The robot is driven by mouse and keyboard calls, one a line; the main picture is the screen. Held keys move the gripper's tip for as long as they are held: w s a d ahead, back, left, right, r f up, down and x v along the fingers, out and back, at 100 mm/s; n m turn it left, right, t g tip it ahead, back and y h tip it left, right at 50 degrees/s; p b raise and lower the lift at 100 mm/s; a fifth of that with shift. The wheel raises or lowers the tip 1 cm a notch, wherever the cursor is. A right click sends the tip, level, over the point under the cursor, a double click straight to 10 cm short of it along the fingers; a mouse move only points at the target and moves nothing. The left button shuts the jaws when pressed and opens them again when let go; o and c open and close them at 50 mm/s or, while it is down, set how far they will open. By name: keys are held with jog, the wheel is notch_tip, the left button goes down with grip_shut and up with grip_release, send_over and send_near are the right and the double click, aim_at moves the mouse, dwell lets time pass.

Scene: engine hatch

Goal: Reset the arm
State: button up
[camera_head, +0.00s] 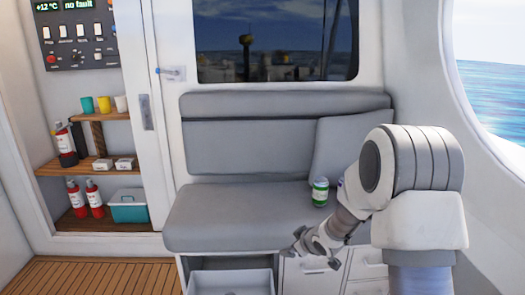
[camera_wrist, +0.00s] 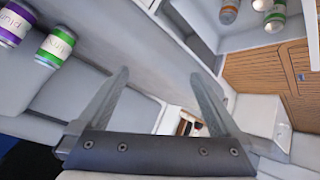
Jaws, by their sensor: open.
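My gripper (camera_head: 314,250) is in front of the seat's front edge, low and to the left of my arm's bulk. In the wrist view its two fingers (camera_wrist: 160,75) stand wide apart with nothing between them. A green and white can (camera_head: 320,191) stands on the grey seat, behind and above the gripper; it also shows in the wrist view (camera_wrist: 55,47). A purple-banded can (camera_wrist: 14,22) is beside it in the wrist view; in the head view my arm mostly hides it. The gripper is apart from both cans.
An open drawer (camera_head: 230,282) sticks out below the seat (camera_head: 225,215). More cans (camera_wrist: 275,14) show at the wrist view's top right. Shelves at left hold cups (camera_head: 104,104), fire extinguishers (camera_head: 66,145) and a teal box (camera_head: 129,209). Wooden floor (camera_head: 90,275) at lower left is clear.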

jog(key=s+d+r+m+g+h+b, duration=0.1)
jog(key=s+d+r+m+h, duration=0.15)
jog(key=s+r, duration=0.45)
jog(key=s+d+r+m+h+b, duration=0.2)
jog(key=s+d+r+m, duration=0.15)
jog(key=s+r, duration=0.35)
jog(key=s+a+r+m+g+y+b, duration=0.1)
jog(key=s+a+m+g+b, duration=0.15)
jog(key=s, duration=1.85)
notch_tip(320, 180, up, 25)
jog(key=s+p, duration=0.1)
jog(key=p, duration=2.3)
jog(key=shift+d, duration=0.35)
jog(key=shift+f+y, duration=0.15)
jog(key=shift+y, duration=0.1)
jog(key=shift+c, duration=0.2)
